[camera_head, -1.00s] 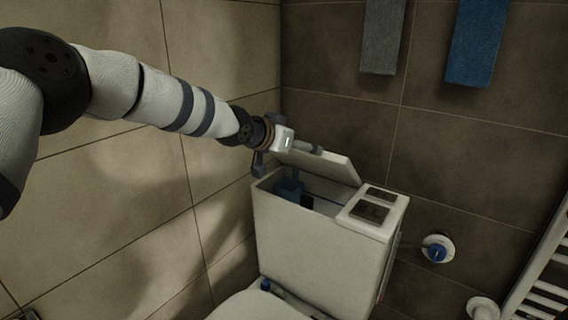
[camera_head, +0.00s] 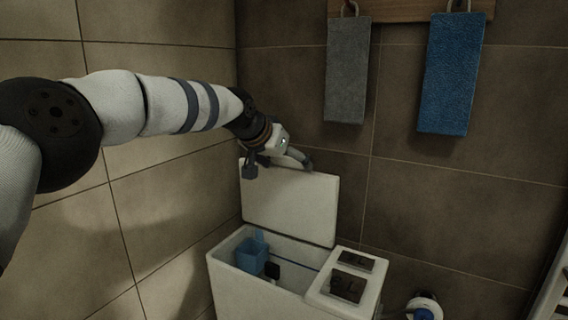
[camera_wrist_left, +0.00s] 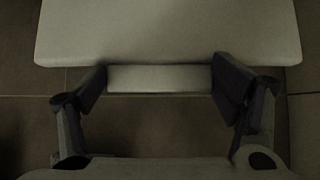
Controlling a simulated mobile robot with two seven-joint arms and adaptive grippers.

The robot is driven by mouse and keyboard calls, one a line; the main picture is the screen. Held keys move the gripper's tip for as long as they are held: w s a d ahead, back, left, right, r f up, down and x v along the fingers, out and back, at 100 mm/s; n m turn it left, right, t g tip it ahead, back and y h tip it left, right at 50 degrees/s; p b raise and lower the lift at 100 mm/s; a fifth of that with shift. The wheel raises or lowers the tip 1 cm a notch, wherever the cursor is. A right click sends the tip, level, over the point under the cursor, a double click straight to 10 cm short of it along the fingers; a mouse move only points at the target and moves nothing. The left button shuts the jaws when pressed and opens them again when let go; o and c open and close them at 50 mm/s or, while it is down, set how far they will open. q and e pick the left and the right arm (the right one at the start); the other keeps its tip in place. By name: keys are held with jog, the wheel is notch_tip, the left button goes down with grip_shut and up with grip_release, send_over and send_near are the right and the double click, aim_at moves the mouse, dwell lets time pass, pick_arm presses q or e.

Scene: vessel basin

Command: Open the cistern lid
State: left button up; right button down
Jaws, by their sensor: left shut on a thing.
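The white cistern lid (camera_head: 290,205) stands steeply raised, nearly upright, behind the open part of the cistern (camera_head: 235,290). Inside the cistern a blue part (camera_head: 251,255) and a small black part show. My left gripper (camera_head: 290,158) is at the lid's top edge. In the left wrist view the lid (camera_wrist_left: 168,30) fills the top, and a pale bar along its edge lies between the two dark fingers of my left gripper (camera_wrist_left: 160,80), which is shut on it. My right gripper is not in view.
A fixed cistern top with dark flush buttons (camera_head: 348,286) is to the right of the opening. Grey (camera_head: 347,70) and blue (camera_head: 450,72) towels hang on the back wall. A valve (camera_head: 424,307) is at lower right. Tiled walls stand close at left and behind.

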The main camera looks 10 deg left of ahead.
pick_arm(q)
jog(key=shift+w+d+f, duration=0.15)
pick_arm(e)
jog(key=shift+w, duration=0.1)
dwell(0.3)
pick_arm(q)
jog(key=o, duration=1.4)
jog(key=shift+o, duration=1)
jog(key=shift+w+d+f, duration=0.1)
jog(key=shift+w+f, duration=0.05)
jog(key=shift+w, duration=0.15)
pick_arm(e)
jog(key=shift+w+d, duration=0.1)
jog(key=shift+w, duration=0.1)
pick_arm(q)
jog(key=shift+s+r, duration=0.15)
jog(key=shift+r, duration=0.15)
jog(key=v, duration=1.1)
jog(key=shift+s+a+r, duration=0.2)
jog(key=shift+s+r, duration=0.05)
